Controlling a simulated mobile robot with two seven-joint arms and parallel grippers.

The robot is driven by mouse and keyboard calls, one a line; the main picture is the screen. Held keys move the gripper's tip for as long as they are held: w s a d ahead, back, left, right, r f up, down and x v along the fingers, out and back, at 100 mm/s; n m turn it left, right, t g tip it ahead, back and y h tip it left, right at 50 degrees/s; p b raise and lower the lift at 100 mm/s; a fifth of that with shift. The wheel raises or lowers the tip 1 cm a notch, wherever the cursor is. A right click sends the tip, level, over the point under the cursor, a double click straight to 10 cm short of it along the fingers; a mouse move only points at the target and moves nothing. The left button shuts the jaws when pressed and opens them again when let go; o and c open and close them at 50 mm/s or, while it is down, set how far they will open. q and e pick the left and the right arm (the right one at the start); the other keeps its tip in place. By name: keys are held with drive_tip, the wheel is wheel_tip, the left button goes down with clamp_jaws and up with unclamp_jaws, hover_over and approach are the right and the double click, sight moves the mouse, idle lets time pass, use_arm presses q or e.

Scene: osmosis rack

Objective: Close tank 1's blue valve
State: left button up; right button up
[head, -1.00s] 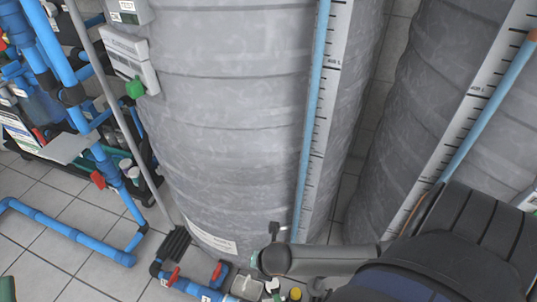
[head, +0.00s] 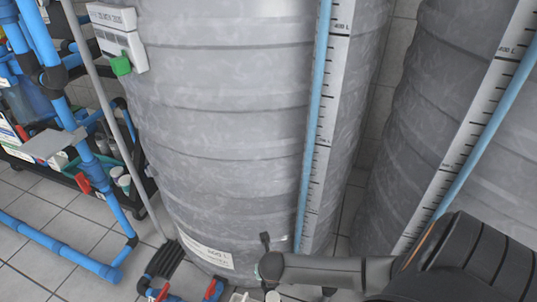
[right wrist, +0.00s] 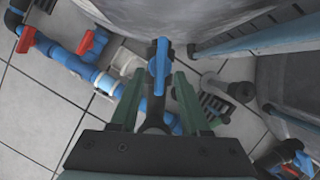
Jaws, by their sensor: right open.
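A large grey ribbed tank (head: 225,140) fills the middle of the head view, with a label (head: 205,255) low on its side. In the right wrist view a blue valve handle (right wrist: 160,66) stands at the foot of a grey tank (right wrist: 150,14). My right gripper (right wrist: 159,84) is open, with its two green fingers on either side of the handle's lower part. I see gaps between the fingers and the handle. In the head view my right arm comes in from the right, low in front of the tank; its fingers are hidden there. My left gripper is out of view.
Blue pipes with red-handled valves (right wrist: 26,40) run along the floor beside the tank. A black grate-like piece (right wrist: 215,107) lies right of the gripper. A second grey tank (head: 440,110) stands at the right. Blue pipework (head: 60,245) crosses the left floor.

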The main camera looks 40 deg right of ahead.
drive_tip(key=shift+x, duration=0.8)
drive_tip(key=shift+c, duration=0.3)
clamp_jaws()
